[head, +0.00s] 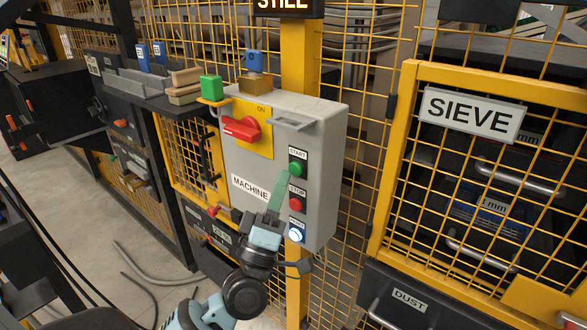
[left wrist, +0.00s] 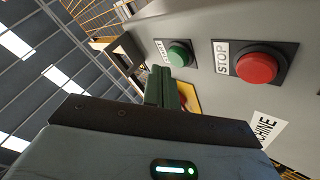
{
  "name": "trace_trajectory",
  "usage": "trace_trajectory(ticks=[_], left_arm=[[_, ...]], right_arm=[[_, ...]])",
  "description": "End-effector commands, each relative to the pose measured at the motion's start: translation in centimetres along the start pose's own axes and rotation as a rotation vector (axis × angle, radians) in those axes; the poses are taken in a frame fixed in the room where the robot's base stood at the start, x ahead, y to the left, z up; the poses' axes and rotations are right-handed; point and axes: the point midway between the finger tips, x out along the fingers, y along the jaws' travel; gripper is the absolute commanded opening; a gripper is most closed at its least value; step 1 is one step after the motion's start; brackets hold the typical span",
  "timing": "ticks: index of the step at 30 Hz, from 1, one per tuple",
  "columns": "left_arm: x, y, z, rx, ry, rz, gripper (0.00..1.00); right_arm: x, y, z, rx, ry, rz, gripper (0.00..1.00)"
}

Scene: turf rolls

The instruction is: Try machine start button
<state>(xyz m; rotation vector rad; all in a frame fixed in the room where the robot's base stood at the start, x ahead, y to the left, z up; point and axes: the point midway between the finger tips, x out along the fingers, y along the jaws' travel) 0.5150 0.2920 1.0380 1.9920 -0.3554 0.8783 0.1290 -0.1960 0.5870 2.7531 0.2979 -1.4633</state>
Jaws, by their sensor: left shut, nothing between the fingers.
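A grey control box (head: 325,140) labelled MACHINE stands on a yellow post. The green START button (head: 297,169) is at the top of its button column. The red STOP button (head: 296,203) is below it, then a lit white-blue button (head: 296,236). My left gripper (head: 284,174) is shut and empty, its green fingers pointing up just left of START. In the left wrist view, the fingers (left wrist: 164,88) end close to the START button (left wrist: 180,54), with STOP (left wrist: 257,67) to the right. I cannot tell whether the tips touch START. My right gripper is out of view.
A red rotary handle (head: 242,128) sits on a yellow ON plate on the box. Yellow mesh and a SIEVE door (head: 472,112) stand to the right. A hose lies on the floor.

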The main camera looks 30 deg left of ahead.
Motion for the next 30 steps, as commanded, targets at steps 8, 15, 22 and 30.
trace_trajectory(ticks=[8, 15, 22, 30], left_arm=[[-0.3, 0.2, -0.2, 0.001, 0.0, 0.0, 0.0], [-1.7, 1.3, -1.3, 0.002, 0.001, 0.001, 0.0], [-3.0, 2.2, -2.2, 0.0, -0.001, -0.001, 0.0], [-3.5, 2.5, -2.5, 0.0, 0.0, 0.0, 0.0]], right_arm=[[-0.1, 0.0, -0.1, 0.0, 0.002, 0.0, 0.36], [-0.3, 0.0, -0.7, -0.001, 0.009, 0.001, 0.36], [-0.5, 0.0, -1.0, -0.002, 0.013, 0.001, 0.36], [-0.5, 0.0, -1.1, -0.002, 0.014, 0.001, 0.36]])
